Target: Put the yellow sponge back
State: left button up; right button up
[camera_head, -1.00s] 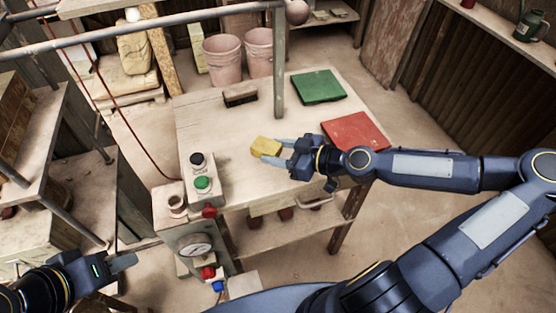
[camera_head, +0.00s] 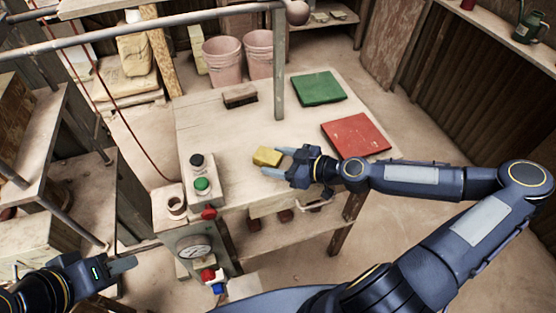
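The yellow sponge (camera_head: 267,156) lies on the pale worktable (camera_head: 222,128), near its front middle. My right gripper (camera_head: 271,160) comes in from the right. Its two fingers stand apart, one on the far side and one on the near side of the sponge's right end, with gaps that suggest no grip. My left gripper (camera_head: 127,264) is at the lower left, away from the sponge and low beside the table. Its fingers overlap in this view, so its opening cannot be told.
A red tile (camera_head: 356,135) and a green tile (camera_head: 318,88) lie on the table's right side. A brown brush (camera_head: 240,95) lies at the back. A post (camera_head: 280,75) rises behind. A control box with black and green buttons (camera_head: 202,185) stands at the left front.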

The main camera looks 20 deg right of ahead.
jog(key=shift+o, duration=0.8)
jog(key=shift+r, duration=0.1)
jog(key=shift+r+p, duration=0.2)
jog(key=shift+p, duration=0.1)
jog(key=v, duration=1.2)
jog(key=shift+d, duration=0.1)
